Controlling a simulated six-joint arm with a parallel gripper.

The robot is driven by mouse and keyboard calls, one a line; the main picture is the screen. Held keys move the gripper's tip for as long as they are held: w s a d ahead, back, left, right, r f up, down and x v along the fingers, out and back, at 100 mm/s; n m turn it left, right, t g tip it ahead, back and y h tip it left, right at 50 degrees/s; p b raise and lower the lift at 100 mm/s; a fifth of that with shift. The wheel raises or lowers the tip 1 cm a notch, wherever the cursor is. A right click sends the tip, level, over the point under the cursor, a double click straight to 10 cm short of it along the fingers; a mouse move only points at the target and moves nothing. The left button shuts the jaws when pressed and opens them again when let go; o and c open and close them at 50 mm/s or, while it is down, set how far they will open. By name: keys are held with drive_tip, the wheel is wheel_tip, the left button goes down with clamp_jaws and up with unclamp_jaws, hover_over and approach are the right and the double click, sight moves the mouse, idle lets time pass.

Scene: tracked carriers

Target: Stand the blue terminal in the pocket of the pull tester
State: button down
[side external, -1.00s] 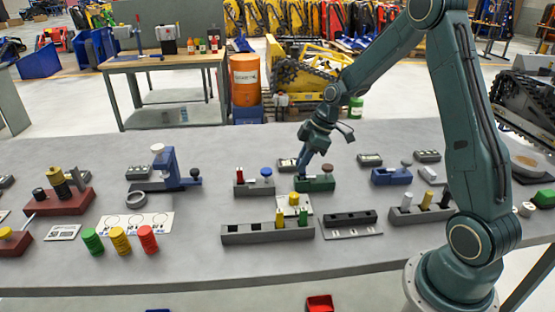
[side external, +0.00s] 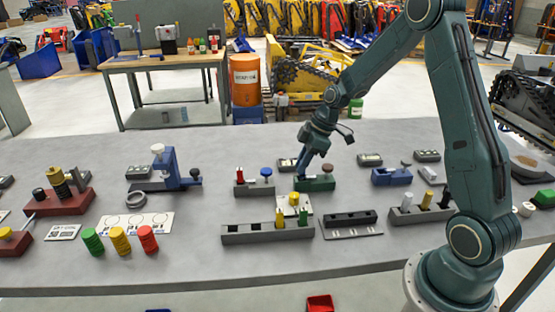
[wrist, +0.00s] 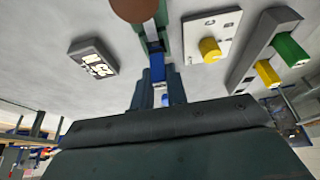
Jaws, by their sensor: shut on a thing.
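My gripper (side external: 302,169) is pointed down at the left end of a small green fixture (side external: 322,185) with a brown knob, which appears to be the pull tester. In the wrist view, the fingers (wrist: 159,94) are shut on the blue terminal (wrist: 158,73), whose lower end meets or lies just above the green fixture (wrist: 143,38). The brown knob (wrist: 132,8) shows at the top edge. The pocket is hidden, and I cannot tell how deep the terminal sits in it.
A white plate with a yellow knob (side external: 294,198) and a grey rack (side external: 262,234) with yellow and green pieces stand in front. A dark box (wrist: 93,58) is close behind the fixture. A grey fixture with a blue knob (side external: 266,172) stands to the left.

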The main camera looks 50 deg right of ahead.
drive_tip(key=c, duration=0.8)
unclamp_jaws()
drive_tip(key=shift+c, duration=0.2)
drive_tip(key=shift+r, duration=0.15)
drive_tip(key=shift+r, duration=3.4)
